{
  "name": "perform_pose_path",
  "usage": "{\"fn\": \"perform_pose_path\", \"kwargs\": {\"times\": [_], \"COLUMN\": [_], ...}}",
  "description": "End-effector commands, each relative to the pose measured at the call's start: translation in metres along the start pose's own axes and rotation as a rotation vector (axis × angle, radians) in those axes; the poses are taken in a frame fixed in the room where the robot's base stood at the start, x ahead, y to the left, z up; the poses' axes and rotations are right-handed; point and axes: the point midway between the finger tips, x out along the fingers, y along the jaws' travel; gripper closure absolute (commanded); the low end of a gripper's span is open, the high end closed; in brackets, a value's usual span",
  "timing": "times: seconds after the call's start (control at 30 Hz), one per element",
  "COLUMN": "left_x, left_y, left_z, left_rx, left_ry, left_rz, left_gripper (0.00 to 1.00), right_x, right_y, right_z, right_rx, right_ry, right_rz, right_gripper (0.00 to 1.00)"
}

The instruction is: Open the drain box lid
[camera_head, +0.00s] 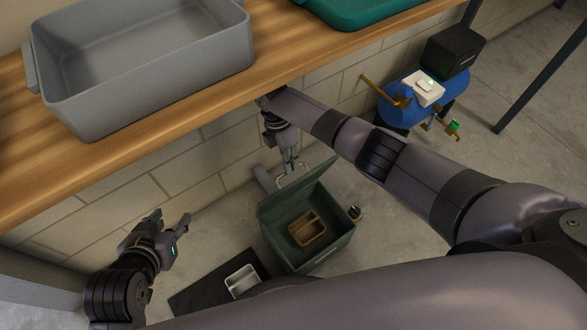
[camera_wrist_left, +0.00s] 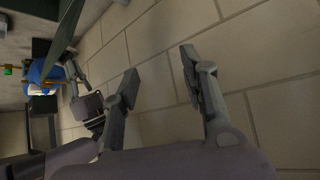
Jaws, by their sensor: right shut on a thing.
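The green drain box (camera_head: 322,256) stands on the floor below the bench, with a brown tray (camera_head: 307,229) inside. Its lid (camera_head: 284,196) is raised at the wall side, tilted up, leaving the inside visible. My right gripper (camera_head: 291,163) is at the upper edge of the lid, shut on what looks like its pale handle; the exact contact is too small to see. My left gripper (camera_head: 167,229) is open and empty, left of the box and apart from it. Its spread fingers (camera_wrist_left: 160,92) also show in the left wrist view, with nothing between them.
A wooden bench (camera_head: 215,88) carrying a grey bin (camera_head: 150,95) and a green tray (camera_head: 365,8) overhangs the wall. A white container (camera_head: 242,281) is on a dark mat (camera_head: 205,292) left of the box. A blue compressor (camera_head: 402,114) stands at right. Floor right of the box is mostly clear.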

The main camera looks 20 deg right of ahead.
Motion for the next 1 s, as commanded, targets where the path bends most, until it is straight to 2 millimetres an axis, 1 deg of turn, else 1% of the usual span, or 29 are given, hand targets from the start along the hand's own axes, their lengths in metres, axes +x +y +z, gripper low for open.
{"fn": "perform_pose_path", "kwargs": {"times": [0.03,0.17,0.27,0.3,0.4,0.5,0.6,0.7,0.9,1.0], "left_x": [0.007,0.009,0.004,0.001,-0.011,-0.025,-0.042,-0.058,-0.083,-0.092], "left_y": [0.002,0.007,0.011,0.013,0.017,0.021,0.023,0.025,0.028,0.029], "left_z": [-0.009,-0.047,-0.077,-0.088,-0.115,-0.138,-0.156,-0.169,-0.184,-0.188], "left_rx": [0.001,0.003,0.004,0.004,0.003,0.001,-0.002,-0.005,-0.011,-0.013], "left_ry": [0.067,0.253,0.405,0.468,0.62,0.765,0.896,1.006,1.165,1.213], "left_rz": [0.004,0.015,0.024,0.028,0.037,0.047,0.055,0.062,0.073,0.076], "left_gripper": [0.6,0.6,0.6,0.6,0.6,0.6,0.6,0.6,0.6,0.6], "right_x": [0.022,0.02,0.019,0.019,0.017,0.016,0.015,0.013,0.012,0.011], "right_y": [0.0,0.007,0.012,0.014,0.02,0.025,0.029,0.032,0.036,0.038], "right_z": [-0.001,-0.001,-0.001,-0.001,-0.001,-0.001,-0.001,-0.001,-0.001,-0.001], "right_rx": [0.002,0.001,0.001,0.001,0.002,0.002,0.001,0.001,0.003,0.003], "right_ry": [-0.002,-0.003,-0.002,-0.002,-0.001,-0.001,0.0,0.001,0.002,0.002], "right_rz": [-0.013,-0.013,-0.014,-0.014,-0.013,-0.013,-0.014,-0.014,-0.015,-0.016], "right_gripper": [1.0,1.0,1.0,1.0,1.0,1.0,1.0,1.0,1.0,1.0]}}
